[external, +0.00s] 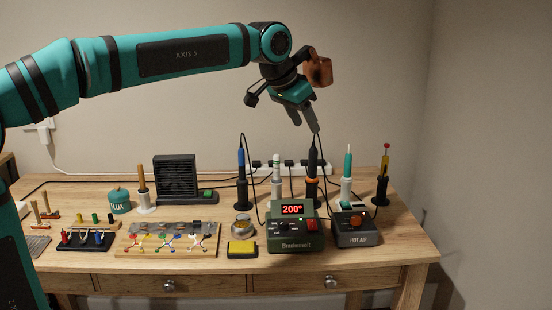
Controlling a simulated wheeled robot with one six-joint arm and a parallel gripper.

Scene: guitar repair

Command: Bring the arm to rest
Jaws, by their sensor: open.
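My teal arm reaches in from the left and stretches across the upper part of the external view. The workbench (395,250) is light wood with drawers.
A green soldering station (294,238) reads 200°, with a hot air unit (356,230) to its right. Several upright tools in holders stand at the back, including a blue-handled one (241,163). A black fan box (176,178) and a wooden parts board (140,250) stand left.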

